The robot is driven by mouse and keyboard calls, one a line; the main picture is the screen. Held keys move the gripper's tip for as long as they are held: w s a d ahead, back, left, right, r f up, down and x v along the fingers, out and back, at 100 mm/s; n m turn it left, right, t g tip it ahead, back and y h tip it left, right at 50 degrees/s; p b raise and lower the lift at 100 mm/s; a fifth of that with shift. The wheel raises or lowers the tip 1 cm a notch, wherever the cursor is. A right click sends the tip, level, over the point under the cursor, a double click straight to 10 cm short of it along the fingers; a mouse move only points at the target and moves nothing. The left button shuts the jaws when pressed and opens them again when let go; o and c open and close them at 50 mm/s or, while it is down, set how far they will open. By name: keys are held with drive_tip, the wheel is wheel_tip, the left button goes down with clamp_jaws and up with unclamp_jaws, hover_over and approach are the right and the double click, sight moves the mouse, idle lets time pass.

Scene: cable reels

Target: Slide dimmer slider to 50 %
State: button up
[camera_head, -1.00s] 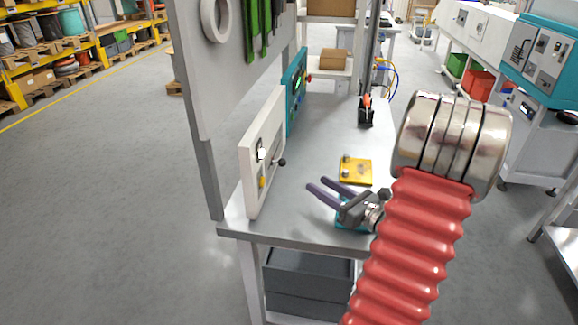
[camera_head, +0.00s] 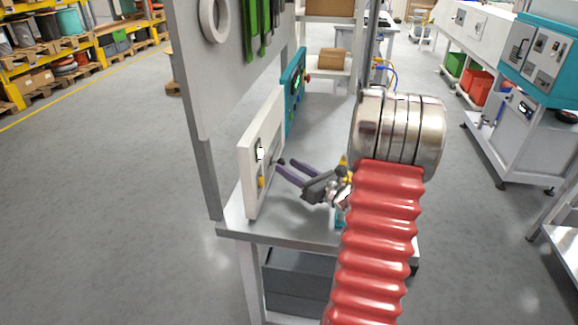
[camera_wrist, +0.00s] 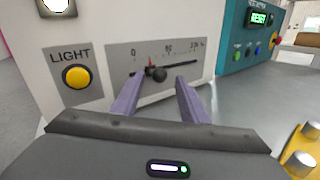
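A small red pointer beside the knob stands between the 0 and 50 marks, left of the 50. In the head view the white panel (camera_head: 256,150) stands upright on the bench. My gripper (camera_wrist: 163,77) is open, its two purple fingers pointing at the plate. The knob appears between the fingertips in the wrist view; I cannot tell whether either finger touches it. In the head view my gripper (camera_head: 284,165) is close in front of the panel.
A yellow button (camera_wrist: 76,77) marked LIGHT sits left of the slider plate, below a lamp (camera_wrist: 57,6). A teal box (camera_wrist: 250,38) with a green display and buttons stands to the right. A yellow block with metal posts (camera_wrist: 303,150) lies on the bench (camera_head: 318,125) at right.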

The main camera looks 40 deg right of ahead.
drive_tip(key=shift+w+a, duration=0.1)
drive_tip(key=shift+w, duration=0.75)
clamp_jaws()
